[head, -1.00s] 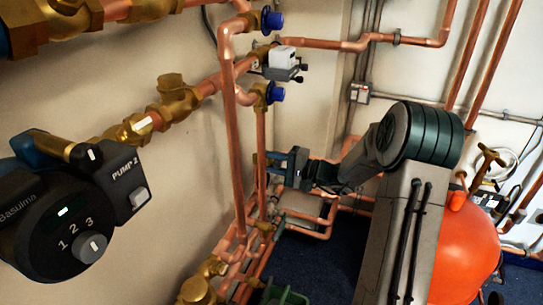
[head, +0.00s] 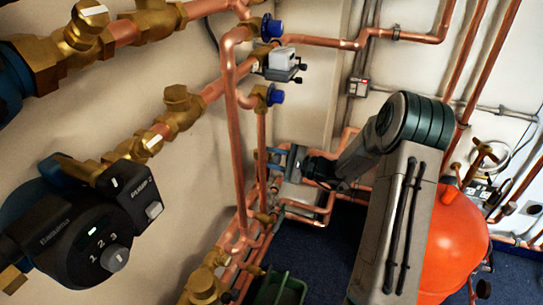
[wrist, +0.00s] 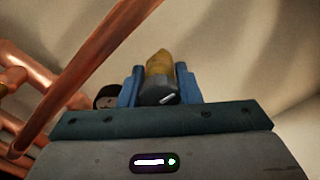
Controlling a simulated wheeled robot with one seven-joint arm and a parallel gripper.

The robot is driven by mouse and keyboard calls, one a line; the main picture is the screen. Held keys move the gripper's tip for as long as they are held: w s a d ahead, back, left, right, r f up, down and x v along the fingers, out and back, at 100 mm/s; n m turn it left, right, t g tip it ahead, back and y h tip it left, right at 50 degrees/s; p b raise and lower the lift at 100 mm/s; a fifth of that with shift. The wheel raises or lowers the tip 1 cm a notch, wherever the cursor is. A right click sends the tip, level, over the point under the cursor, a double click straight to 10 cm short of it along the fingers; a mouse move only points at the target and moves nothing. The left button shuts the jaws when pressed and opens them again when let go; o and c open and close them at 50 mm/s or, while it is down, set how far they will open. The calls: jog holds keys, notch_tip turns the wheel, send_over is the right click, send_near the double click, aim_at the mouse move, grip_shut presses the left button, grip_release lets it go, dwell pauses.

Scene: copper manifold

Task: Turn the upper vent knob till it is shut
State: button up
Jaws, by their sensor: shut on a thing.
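The vent knob (wrist: 160,95) is dark with a white mark that lies slanted in the wrist view. A brass body (wrist: 160,64) stands behind it. My gripper (wrist: 158,84) has its blue fingers on both sides of the knob and is shut on it. In the head view my gripper (head: 273,159) is at the low vertical copper pipes, and the knob itself is too small to make out there. A second dark round part (wrist: 106,97) shows just left of the fingers, partly hidden; I cannot tell which of the two is higher.
Copper pipes (head: 234,120) run beside my gripper, and a thick one (wrist: 100,60) crosses the wrist view on the left. Blue-capped valves (head: 275,95) are above. A pump (head: 95,240) is at left, an orange tank (head: 450,235) at right.

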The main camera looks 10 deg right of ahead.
dwell(0.3)
jog(key=o, duration=1)
jog(key=shift+c, duration=0.2)
jog(key=shift+d, duration=0.1)
jog(key=p+v, duration=0.2)
jog(key=v, duration=1.1)
jog(key=shift+s+d, duration=0.3)
